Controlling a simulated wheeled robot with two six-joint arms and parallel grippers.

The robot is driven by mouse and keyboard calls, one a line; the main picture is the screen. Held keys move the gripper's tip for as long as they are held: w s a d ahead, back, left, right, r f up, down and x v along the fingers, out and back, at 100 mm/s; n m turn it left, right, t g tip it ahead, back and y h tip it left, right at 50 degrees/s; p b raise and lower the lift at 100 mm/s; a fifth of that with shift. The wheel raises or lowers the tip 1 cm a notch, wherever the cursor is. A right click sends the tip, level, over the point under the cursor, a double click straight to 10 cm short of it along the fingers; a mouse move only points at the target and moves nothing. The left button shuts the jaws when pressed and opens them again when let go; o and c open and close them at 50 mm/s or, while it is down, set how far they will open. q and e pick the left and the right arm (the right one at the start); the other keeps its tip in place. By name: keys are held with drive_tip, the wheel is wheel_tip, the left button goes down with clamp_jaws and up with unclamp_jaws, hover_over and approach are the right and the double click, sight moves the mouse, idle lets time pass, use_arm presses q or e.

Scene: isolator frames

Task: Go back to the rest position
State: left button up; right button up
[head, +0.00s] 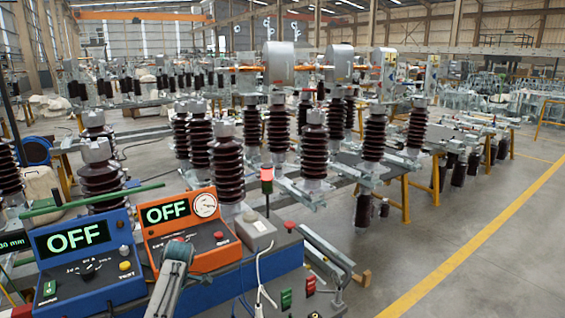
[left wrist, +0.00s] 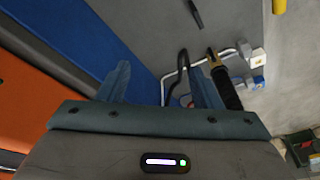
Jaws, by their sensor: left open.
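My left gripper (left wrist: 162,88) is open in the left wrist view, its two blue-grey fingers apart with nothing clamped between them. A black-handled tool (left wrist: 226,90) with a brass-coloured end lies by the right finger, partly hidden by it. In the head view a grey part of my left arm (head: 171,282) rises from the bottom, in front of the orange box (head: 187,227); the fingertips are hard to make out there. My right gripper is not in view.
A blue box (head: 88,262) reading OFF stands left of the orange one, also reading OFF. A red-topped signal lamp (head: 267,180), a white cable (head: 261,284) and red and green switches (head: 286,299) are to the right. Brown insulators (head: 226,155) stand behind. Floor at right is clear.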

use_arm(q)
drive_tip(key=s+d+f+m+t+h, duration=0.1)
drive_tip(key=s+f+m, duration=0.4)
drive_tip(key=s, duration=0.7)
drive_tip(key=s+f+m+t, duration=0.1)
drive_tip(key=s+f+m, duration=0.45)
drive_tip(key=s, duration=0.55)
drive_tip(key=s+d+r+m+t+h, duration=0.15)
drive_tip(key=s+r+m, duration=0.25)
drive_tip(key=s, duration=0.7)
drive_tip(key=s+d+r+m+t, duration=0.1)
drive_tip(key=s+d+r+m, duration=0.25)
drive_tip(key=s, duration=0.65)
drive_tip(key=a+f+g+b, duration=0.1)
drive_tip(key=a+f+b, duration=0.1)
drive_tip(key=f, duration=1.6)
drive_tip(key=a+f+g+b, duration=0.1)
drive_tip(key=a+f+b, duration=0.15)
drive_tip(key=f, duration=1.55)
drive_tip(key=s+f+b, duration=0.4)
drive_tip(key=s+f, duration=1.5)
drive_tip(key=f, duration=0.2)
drive_tip(key=shift+a+f, duration=0.2)
drive_tip(key=shift+f, duration=0.2)
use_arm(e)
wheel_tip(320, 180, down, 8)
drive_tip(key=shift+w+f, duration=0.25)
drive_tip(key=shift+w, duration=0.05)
